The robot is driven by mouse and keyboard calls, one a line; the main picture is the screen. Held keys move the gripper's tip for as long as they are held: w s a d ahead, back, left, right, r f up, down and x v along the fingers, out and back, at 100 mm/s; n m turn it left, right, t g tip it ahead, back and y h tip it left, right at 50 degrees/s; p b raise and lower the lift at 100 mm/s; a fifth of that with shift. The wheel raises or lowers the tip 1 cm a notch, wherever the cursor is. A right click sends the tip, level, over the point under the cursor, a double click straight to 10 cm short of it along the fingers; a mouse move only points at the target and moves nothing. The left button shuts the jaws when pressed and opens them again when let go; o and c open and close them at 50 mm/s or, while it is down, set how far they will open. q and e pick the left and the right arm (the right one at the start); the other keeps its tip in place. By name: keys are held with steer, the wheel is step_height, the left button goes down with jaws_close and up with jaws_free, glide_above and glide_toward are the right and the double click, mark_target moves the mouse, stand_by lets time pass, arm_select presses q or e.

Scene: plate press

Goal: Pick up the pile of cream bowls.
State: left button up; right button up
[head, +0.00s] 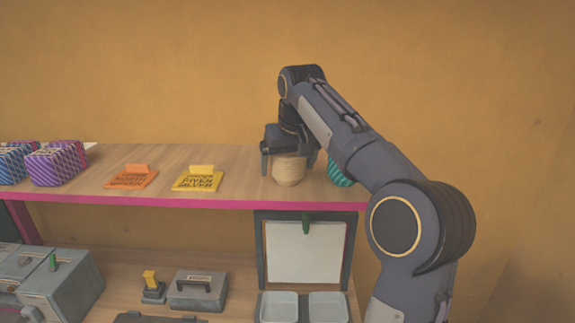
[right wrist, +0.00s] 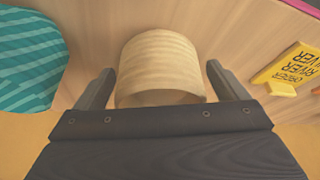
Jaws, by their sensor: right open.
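The pile of cream bowls (head: 289,170) stands on the upper shelf near its right end. Its stacked rims show as ridges, and its top is hidden by my right gripper in the head view. My right gripper (head: 290,168) is over the pile from above and behind, with its fingers open. In the right wrist view, the pile (right wrist: 160,68) lies between the two open fingers (right wrist: 158,88), with a gap on each side. The fingers do not touch it. My left gripper is not in view.
A teal striped thing (right wrist: 28,62) stands close beside the pile, partly hidden by my arm in the head view. A yellow sign (head: 198,180) and an orange sign (head: 132,178) lie to the left. Purple patterned boxes (head: 58,163) stand farther left. The shelf's pink edge (head: 230,203) runs along the front.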

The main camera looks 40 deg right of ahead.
steer(key=shift+f, duration=0.2)
steer(key=c, duration=1.1)
steer(key=shift+c, duration=0.2)
steer(key=shift+r, duration=0.15)
steer(key=shift+w+r, duration=0.1)
steer(key=shift+r, duration=0.5)
steer(key=s+a+r+b, duration=0.1)
steer(key=s+a+r, duration=0.9)
steer(key=r, duration=0.1)
steer(key=shift+r, duration=0.25)
